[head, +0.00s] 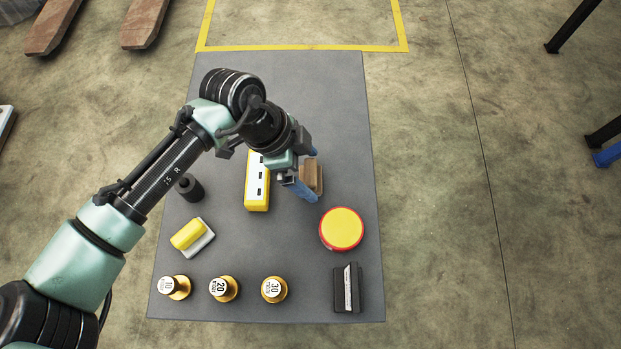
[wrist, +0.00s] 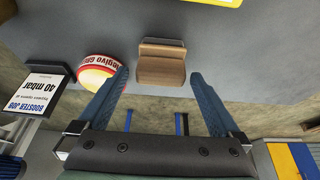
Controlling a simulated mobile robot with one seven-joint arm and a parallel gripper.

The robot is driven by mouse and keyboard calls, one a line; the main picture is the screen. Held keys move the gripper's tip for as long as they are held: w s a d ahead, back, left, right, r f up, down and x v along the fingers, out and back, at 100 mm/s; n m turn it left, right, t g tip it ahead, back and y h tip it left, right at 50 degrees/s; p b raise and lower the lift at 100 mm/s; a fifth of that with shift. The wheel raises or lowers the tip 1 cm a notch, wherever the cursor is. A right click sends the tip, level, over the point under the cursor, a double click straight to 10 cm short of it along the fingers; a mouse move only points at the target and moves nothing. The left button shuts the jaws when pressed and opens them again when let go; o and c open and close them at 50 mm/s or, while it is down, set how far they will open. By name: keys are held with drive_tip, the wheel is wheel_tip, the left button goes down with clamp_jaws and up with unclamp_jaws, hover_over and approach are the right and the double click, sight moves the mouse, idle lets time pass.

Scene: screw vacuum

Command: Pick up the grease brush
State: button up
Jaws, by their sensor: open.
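A wooden block-like item (head: 313,177), which looks like the grease brush, sits on the dark grey table mat, right of the yellow and white strip. In the wrist view it (wrist: 162,66) shows as a brown wooden body with a thin dark edge along its far side. My gripper (head: 306,170) is open, with blue fingers. In the wrist view the fingers stand wide apart on the left and right of the wooden item, with gaps on both sides. In the head view my gripper partly hides it.
A yellow and red round piece (head: 341,229) lies close by. A yellow and white strip (head: 257,182), black cylinder (head: 190,187), yellow block on a white base (head: 191,237), three gold weights (head: 224,288) and a black block (head: 346,289) share the grey tabletop (head: 300,85).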

sight(310, 172)
drive_tip(key=shift+d+f, duration=0.25)
drive_tip(key=shift+f, duration=0.3)
drive_tip(key=c, duration=1.3)
wheel_tip(310, 172, up, 10)
drive_tip(key=p, duration=0.4)
drive_tip(key=shift+r+p, duration=0.1)
drive_tip(key=shift+p, duration=0.25)
drive_tip(key=o, duration=0.8)
drive_tip(key=c, duration=0.6)
